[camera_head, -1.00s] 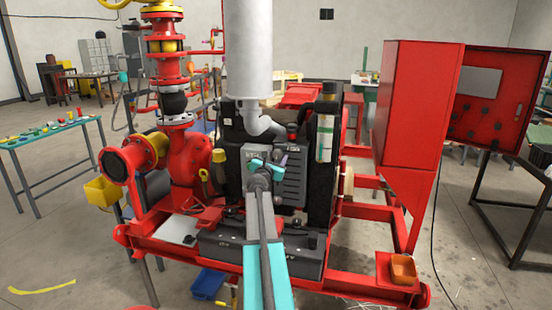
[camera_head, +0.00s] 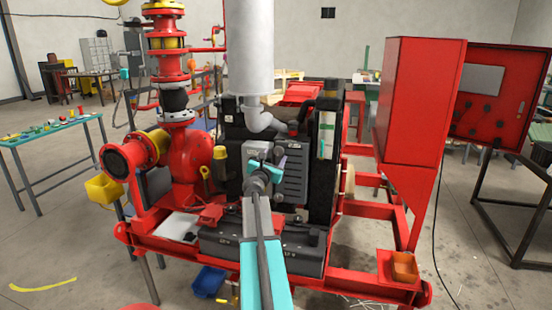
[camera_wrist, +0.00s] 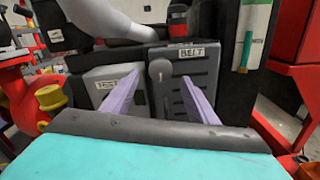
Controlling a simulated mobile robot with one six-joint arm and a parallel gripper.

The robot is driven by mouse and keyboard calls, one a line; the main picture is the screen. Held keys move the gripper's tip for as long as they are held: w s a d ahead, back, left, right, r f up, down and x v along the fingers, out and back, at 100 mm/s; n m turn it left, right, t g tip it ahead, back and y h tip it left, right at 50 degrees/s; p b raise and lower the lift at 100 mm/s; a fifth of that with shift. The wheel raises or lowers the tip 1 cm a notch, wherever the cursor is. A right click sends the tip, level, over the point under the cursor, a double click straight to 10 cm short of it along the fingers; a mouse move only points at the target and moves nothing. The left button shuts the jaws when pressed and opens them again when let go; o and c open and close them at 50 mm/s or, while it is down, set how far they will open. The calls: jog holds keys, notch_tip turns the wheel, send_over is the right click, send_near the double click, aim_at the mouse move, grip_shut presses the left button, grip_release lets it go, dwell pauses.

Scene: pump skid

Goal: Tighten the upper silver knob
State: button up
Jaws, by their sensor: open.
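In the wrist view a round silver-grey knob (camera_wrist: 160,70) shows on the engine's front, between the panel marked TEST and the cover marked BELT. What looks like a short grey stem hangs below it. I see no contact.
The ribbed BELT cover (camera_wrist: 195,75) stands right of the knob. A yellow-capped fitting (camera_wrist: 50,97) is at left. A grey pipe (camera_head: 262,119) bends above. A black box (camera_head: 220,243) lies on the red skid frame below. A red cabinet (camera_head: 412,100) stands at right.

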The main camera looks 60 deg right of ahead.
jog(key=b+v, duration=0.1)
jog(key=v, duration=0.8)
jog(key=shift+a+b, duration=0.15)
jog(key=shift+b, duration=0.2)
dwell(0.3)
